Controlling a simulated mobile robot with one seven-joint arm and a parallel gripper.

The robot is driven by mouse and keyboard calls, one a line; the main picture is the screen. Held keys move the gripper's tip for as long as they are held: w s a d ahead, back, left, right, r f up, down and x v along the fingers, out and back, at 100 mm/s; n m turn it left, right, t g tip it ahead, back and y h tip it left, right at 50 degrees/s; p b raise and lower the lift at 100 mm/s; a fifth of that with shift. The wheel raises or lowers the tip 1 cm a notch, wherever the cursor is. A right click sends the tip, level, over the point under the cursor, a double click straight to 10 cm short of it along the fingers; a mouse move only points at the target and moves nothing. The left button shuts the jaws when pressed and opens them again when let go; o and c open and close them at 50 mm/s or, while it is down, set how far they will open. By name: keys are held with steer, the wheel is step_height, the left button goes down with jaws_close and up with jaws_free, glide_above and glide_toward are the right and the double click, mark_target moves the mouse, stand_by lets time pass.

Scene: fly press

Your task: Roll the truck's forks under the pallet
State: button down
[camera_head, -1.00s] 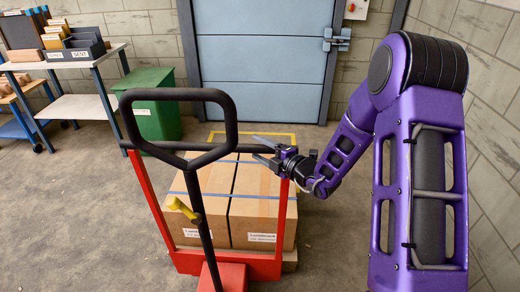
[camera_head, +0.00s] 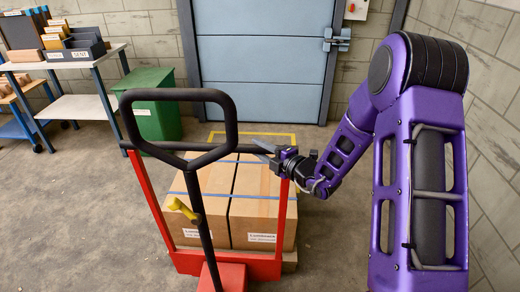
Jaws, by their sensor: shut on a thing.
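The red pallet truck (camera_head: 225,265) stands in the front middle, with a black loop handle (camera_head: 228,112), a yellow lever (camera_head: 180,208) and a red frame topped by a dark crossbar (camera_head: 220,148). My gripper (camera_head: 272,153) is shut on the right end of that crossbar. Cardboard boxes (camera_head: 258,205) with blue straps stand just behind the red frame. A small edge of the pallet (camera_head: 290,260) shows beneath them at the right. The forks are hidden by the truck's front and the boxes, so I cannot tell how far under the pallet they are.
A yellow floor outline (camera_head: 290,134) shows behind the boxes. Beyond it is a closed blue-grey door (camera_head: 262,60). A green bin (camera_head: 155,105) and a table with trays (camera_head: 70,62) stand at the left. The left floor is clear; a block wall runs along the right.

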stand_by(0.8)
steer(key=w+p, duration=0.1)
steer(key=w, duration=0.1)
steer(key=shift+w+d, duration=0.1)
steer(key=shift+w, duration=0.25)
steer(key=c, duration=0.6)
jaws_free()
steer(key=shift+s+r, duration=0.1)
steer(key=shift+s, duration=0.05)
steer(key=shift+s, duration=0.1)
steer(key=p+v, duration=0.1)
steer(key=v, duration=1.6)
steer(key=shift+s+d, duration=0.1)
steer(key=shift+s, duration=0.05)
